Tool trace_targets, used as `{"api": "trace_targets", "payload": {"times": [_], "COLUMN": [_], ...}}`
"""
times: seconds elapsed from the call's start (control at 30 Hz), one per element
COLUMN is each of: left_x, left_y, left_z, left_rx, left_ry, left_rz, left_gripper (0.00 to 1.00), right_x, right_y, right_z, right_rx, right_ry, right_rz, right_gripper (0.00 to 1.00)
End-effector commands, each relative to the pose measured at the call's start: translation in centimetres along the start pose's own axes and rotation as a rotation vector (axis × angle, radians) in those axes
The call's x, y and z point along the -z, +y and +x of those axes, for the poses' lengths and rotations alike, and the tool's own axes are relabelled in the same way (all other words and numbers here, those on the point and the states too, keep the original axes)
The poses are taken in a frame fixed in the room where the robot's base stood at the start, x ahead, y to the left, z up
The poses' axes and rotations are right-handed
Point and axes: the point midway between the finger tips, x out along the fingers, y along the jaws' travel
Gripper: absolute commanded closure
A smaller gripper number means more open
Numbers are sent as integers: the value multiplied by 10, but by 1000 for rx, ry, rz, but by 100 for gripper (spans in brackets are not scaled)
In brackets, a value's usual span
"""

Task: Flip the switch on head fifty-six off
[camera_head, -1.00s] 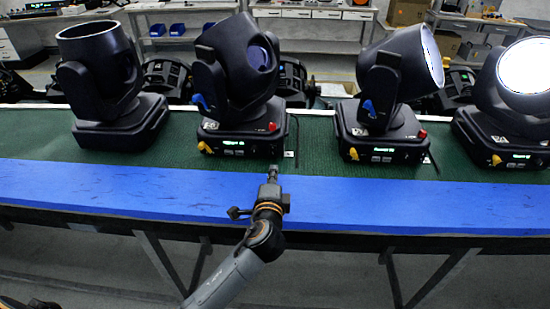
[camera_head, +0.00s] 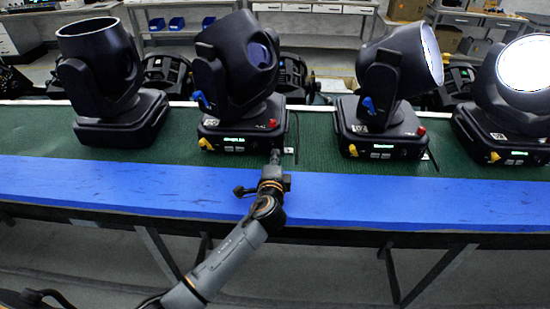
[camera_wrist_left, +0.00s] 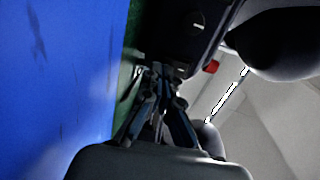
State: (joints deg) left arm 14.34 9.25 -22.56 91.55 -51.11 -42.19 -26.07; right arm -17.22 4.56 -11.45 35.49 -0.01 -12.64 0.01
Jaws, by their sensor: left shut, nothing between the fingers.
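Several black moving-head lights stand in a row on the green mat (camera_head: 215,166). The second light from the left (camera_head: 240,58) has a base (camera_head: 228,143) with a small lit display, a yellow plug and a red part at its front. Its number is too small to read. My left gripper (camera_head: 275,155) is shut and empty at the lower right front of this base. In the left wrist view, the fingertips (camera_wrist_left: 161,72) are close to the dark base (camera_wrist_left: 178,30), beside a red part (camera_wrist_left: 212,66). Contact cannot be told, and the switch is not clear. My right gripper is out of view.
A blue strip (camera_head: 130,187) runs along the table's front edge. The leftmost light (camera_head: 98,60), the third light (camera_head: 395,70) and a lit light at the right (camera_head: 524,68) stand beside it. Benches with blue bins (camera_head: 157,26) are behind.

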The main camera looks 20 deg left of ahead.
Motion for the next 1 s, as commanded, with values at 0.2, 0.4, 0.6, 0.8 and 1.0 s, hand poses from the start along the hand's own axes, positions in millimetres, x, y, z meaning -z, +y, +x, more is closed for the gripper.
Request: {"api": "trace_targets", "payload": {"times": [0.2, 0.4, 0.6, 0.8, 1.0], "left_x": [0, 0, 1, 1, 0], "left_y": [5, 1, 3, 5, 7], "left_z": [5, 4, -13, -55, -94], "left_rx": [46, 43, 43, 40, 39], "left_ry": [-1, 0, 2, 1, 0], "left_rz": [-1, -1, -2, -3, -2], "left_gripper": [100, 100, 100, 100, 100], "right_x": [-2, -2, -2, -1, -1], "right_y": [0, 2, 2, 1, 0], "right_z": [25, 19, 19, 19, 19], "right_rx": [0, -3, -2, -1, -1], "right_ry": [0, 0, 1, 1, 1], "right_rz": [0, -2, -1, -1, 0], "right_gripper": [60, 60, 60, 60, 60]}}
